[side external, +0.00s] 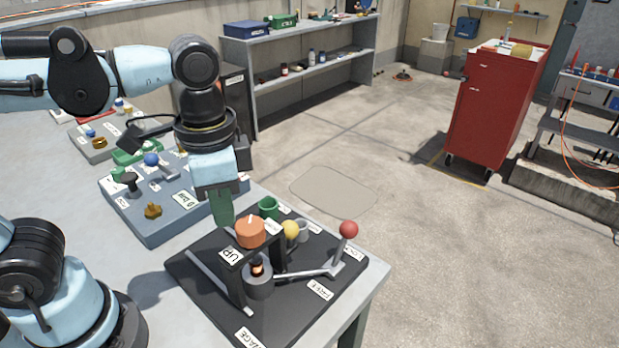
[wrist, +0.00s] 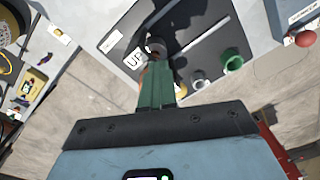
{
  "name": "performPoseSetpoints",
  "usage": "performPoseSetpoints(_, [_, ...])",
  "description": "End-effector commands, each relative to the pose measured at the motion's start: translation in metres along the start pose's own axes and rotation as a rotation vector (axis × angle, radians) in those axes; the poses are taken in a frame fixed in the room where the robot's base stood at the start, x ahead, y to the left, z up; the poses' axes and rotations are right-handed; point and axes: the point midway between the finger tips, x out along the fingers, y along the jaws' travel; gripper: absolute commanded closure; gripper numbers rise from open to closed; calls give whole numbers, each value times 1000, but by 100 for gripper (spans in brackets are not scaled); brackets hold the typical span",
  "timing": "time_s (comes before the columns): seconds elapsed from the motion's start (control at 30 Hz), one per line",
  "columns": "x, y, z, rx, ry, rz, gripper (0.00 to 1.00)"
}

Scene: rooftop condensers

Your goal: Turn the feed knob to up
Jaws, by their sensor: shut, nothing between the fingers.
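An orange knob (side external: 250,231) with a pale pointer mark sits on a black raised bracket on a dark board (side external: 196,262). A white UP label (side external: 230,255) is at its front left; the label also shows in the wrist view (wrist: 135,60). No label reading "feed" is legible. My gripper (side external: 223,222) points down, its green fingers shut and empty, close to the knob's left. I cannot tell whether they touch it. In the wrist view my gripper (wrist: 157,72) hides most of the knob; only an orange sliver shows beside the fingers.
The board also carries a red-ball lever (side external: 348,229), a yellow ball (side external: 291,230), a green cup (side external: 268,207) and a grey cup (side external: 302,231). A blue-grey panel (side external: 155,223) with small fittings lies behind left. A red cabinet (side external: 497,105) stands away on the floor.

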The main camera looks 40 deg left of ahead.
Motion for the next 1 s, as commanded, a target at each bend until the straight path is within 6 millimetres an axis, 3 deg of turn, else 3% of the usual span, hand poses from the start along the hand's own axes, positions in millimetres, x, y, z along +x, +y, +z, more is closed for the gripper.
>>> performPoseSetpoints(0.03, [11, 11, 2, 20, 10, 28, 100])
performPoseSetpoints(1.0, [11, 30, 0, 23, 9, 29, 100])
